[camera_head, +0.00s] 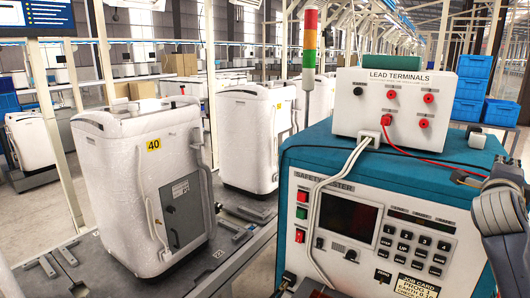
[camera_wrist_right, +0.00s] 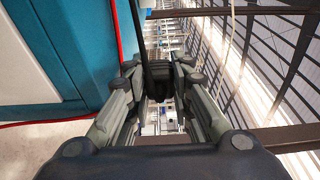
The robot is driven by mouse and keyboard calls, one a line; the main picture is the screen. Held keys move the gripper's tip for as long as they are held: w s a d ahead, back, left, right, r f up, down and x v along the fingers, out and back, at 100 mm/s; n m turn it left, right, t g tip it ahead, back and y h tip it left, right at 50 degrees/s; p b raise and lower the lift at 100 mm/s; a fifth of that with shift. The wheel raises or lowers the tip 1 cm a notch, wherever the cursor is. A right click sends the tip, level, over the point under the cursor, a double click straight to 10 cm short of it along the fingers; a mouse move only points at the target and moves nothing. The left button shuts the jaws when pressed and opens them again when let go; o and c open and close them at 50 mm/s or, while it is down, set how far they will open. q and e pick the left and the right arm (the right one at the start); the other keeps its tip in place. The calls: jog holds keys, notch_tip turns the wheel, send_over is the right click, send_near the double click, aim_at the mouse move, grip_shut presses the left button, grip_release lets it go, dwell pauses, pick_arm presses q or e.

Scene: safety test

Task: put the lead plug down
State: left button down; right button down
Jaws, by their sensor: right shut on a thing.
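My right gripper (camera_head: 470,178) is at the right edge of the head view, beside the lead terminals box (camera_head: 395,104). In the right wrist view my right gripper (camera_wrist_right: 158,78) is shut on the dark lead plug (camera_wrist_right: 157,75), with a dark lead rising from it. In the head view a red lead runs from the box to this gripper, where the plug is mostly hidden by the fingers. The white box has red sockets and stands on the teal safety tester (camera_head: 400,178). My left gripper is not in view.
White-wrapped appliances (camera_head: 145,180) stand on the conveyor line at the left. Blue crates (camera_head: 470,88) are stacked at the back right.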

jog(key=s+a+f+n+t+y, duration=0.4)
jog(key=a+f+y, duration=0.3)
jog(key=a+f, duration=0.4)
jog(key=s+a+f+n+t+y, duration=0.1)
jog(key=s+a+f+n+y, duration=0.2)
jog(key=a+f+n+y, duration=0.55)
jog(key=s+a+f+n+g+y, duration=0.3)
jog(key=s+a+f+y, duration=0.25)
jog(key=s+a, duration=0.5)
jog(key=s+a+f+n+g+y, duration=0.25)
jog(key=s+a+f+y, duration=0.25)
jog(key=s+a+f, duration=0.5)
jog(key=w+d+r+m+t+h+b, duration=0.2)
jog(key=d+r+m+t+h, duration=0.3)
jog(key=m+h, duration=0.4)
jog(key=w+h, duration=0.1)
jog(key=h, duration=0.3)
jog(key=shift+r+t, duration=0.15)
jog(key=shift+t, duration=0.2)
